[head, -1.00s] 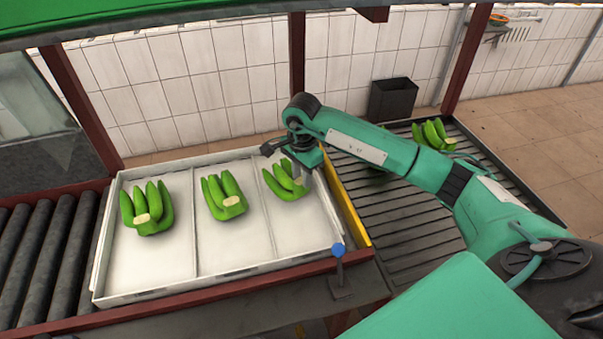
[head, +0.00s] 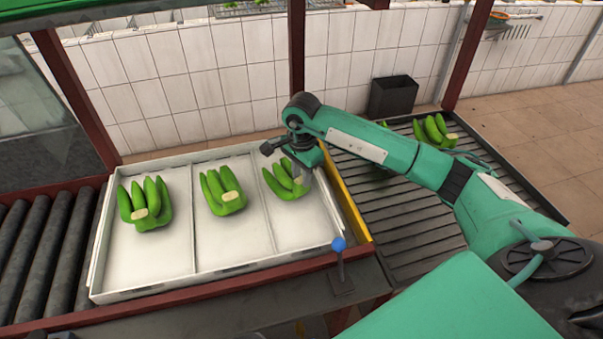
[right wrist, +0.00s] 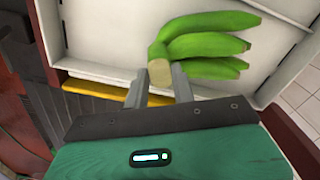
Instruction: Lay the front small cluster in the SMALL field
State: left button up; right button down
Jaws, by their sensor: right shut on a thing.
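A shallow white tray (head: 150,281) has three fields side by side. My right gripper (head: 304,179) is over the right field and shut on the crown of a small green banana cluster (head: 280,181). In the right wrist view the fingers (right wrist: 158,88) are on either side of the cut crown of this cluster (right wrist: 205,45), its bananas pointing away from them. The cluster is at the tray floor; I cannot tell whether it touches it. Another cluster (head: 145,204) lies in the left field and one (head: 223,190) in the middle field. No field label is readable. My left gripper is not in view.
A slatted conveyor (head: 400,222) stands right of the tray, with a cluster (head: 434,131) at its far end and another partly behind my arm. A yellow strip (head: 352,212) and a blue-knobbed lever (head: 338,245) border the tray. A dark bin (head: 392,97) stands behind.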

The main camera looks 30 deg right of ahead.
jog(key=c, duration=1.1)
grip_release()
jog(key=shift+r, duration=0.1)
notch_tip(320, 180, up, 14)
jog(key=b, duration=0.3)
jog(key=shift+s, duration=0.1)
jog(key=shift+f, duration=0.2)
